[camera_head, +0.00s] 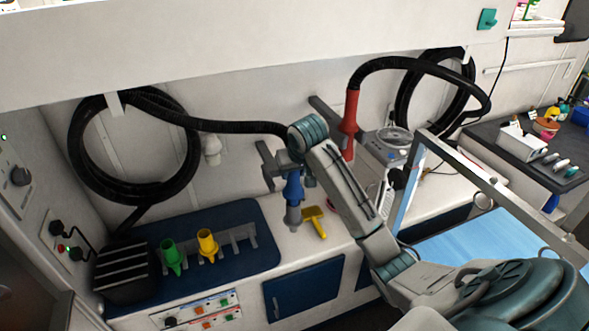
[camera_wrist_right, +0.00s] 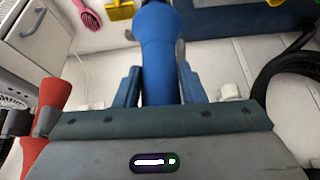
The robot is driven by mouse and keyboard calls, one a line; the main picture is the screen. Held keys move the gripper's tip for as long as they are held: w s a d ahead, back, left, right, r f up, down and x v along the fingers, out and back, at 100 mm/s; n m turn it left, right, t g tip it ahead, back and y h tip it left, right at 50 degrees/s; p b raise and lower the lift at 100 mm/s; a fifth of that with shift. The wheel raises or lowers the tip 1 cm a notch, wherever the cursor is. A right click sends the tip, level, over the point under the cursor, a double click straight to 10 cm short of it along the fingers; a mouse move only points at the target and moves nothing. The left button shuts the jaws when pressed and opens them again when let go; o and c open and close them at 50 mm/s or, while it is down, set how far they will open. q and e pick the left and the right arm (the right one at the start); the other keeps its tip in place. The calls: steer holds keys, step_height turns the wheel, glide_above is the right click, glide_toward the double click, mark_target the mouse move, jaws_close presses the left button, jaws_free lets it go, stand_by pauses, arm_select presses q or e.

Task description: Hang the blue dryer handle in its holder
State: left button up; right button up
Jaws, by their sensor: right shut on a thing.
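The blue dryer handle (camera_head: 293,186) is upright with its grey nozzle down, above the counter in the head view. A black hose runs left from its top. In the right wrist view the blue handle (camera_wrist_right: 160,50) lies between the fingers of my right gripper (camera_wrist_right: 158,88), which is shut on it. In the head view my right wrist partly hides the top of the handle and the gripper. A grey wall holder (camera_head: 266,160) shows just left of the handle; I cannot tell if they touch. My left gripper is not in view.
The red dryer handle (camera_head: 350,125) hangs in a grey holder to the right. A coiled black hose (camera_head: 80,150) hangs on the left wall. A yellow brush (camera_head: 314,222) lies below.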

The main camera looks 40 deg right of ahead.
steer(key=w+d+f, duration=0.1)
steer(key=w+d, duration=0.2)
steer(key=w, duration=1)
steer(key=shift+f, duration=0.15)
stand_by(0.6)
steer(key=shift+w, duration=0.1)
stand_by(0.8)
steer(key=shift+f, duration=0.15)
stand_by(0.3)
steer(key=shift+f, duration=0.35)
steer(key=o, duration=1.2)
steer(key=shift+s, duration=0.2)
steer(key=shift+c, duration=0.2)
